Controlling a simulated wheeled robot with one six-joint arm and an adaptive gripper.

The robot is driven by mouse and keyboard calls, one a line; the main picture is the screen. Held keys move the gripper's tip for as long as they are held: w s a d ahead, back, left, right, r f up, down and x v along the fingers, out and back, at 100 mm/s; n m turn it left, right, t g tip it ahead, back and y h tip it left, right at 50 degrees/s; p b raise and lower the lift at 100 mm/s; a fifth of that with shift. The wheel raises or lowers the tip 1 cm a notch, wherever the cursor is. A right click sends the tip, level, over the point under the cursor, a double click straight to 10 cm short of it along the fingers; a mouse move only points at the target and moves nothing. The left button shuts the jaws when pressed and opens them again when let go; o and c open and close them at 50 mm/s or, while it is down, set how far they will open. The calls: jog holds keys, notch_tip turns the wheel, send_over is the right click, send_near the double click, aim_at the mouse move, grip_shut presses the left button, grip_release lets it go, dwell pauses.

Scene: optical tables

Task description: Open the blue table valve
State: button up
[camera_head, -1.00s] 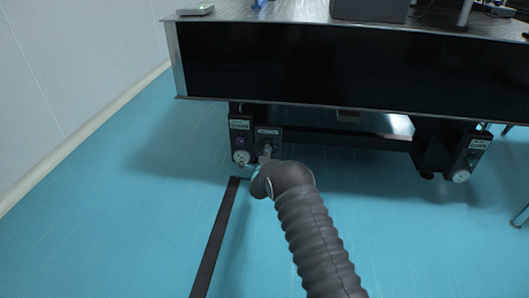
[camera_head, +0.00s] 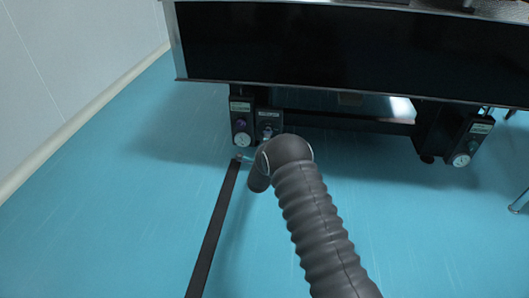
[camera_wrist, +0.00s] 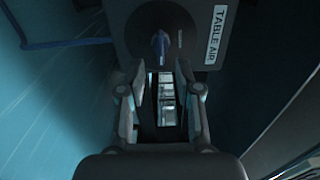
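In the wrist view, the blue table valve (camera_wrist: 160,46) is a small blue handle on a dark panel (camera_wrist: 203,82) labelled "TABLE AIR". Its handle lies upright in the picture, in line with the gap of my gripper (camera_wrist: 161,78). My gripper is open, with one finger on each side of the gap and nothing between them. The handle is beyond the fingertips, and no contact shows. In the head view, the valve panel (camera_head: 269,117) is under the table's left end, just behind my arm's bend. My fingers are mostly hidden there.
A second panel (camera_head: 241,107) with a round gauge (camera_head: 242,139) stands just left of the valve panel. The table's dark side (camera_head: 330,50) overhangs both. Another gauge panel (camera_head: 469,143) is at the right. A blue cable (camera_wrist: 65,43) runs at left in the wrist view. Floor around is clear.

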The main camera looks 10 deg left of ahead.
jog(key=s, duration=0.6)
jog(key=shift+s, duration=0.35)
jog(key=shift+a, duration=0.1)
jog(key=s+a+f+n+g+y, duration=0.1)
jog(key=s+f+n+g, duration=0.25)
jog(key=f, duration=0.25)
jog(key=s+a+f+n+g+y, duration=0.1)
jog(key=s+f+n+g, duration=0.3)
jog(key=f, duration=0.3)
jog(key=s+r+n+g, duration=0.4)
jog(key=s+n, duration=0.1)
jog(key=s, duration=0.1)
jog(key=s+d+r+n+p, duration=0.2)
jog(key=s+d+r, duration=0.7)
jog(key=r, duration=0.7)
jog(key=s+d+r+n+h+p, duration=0.1)
jog(key=s+d+r+n+p, duration=0.1)
jog(key=s+d+r+p, duration=0.3)
jog(key=s+d+r+n+p, duration=0.2)
jog(key=s+d+r, duration=1)
jog(key=s+r, duration=0.9)
notch_tip(320, 180, up, 8)
jog(key=shift+s+d+f+g+p, duration=0.3)
jog(key=shift+d+g+p, duration=0.15)
jog(key=shift+p, duration=0.4)
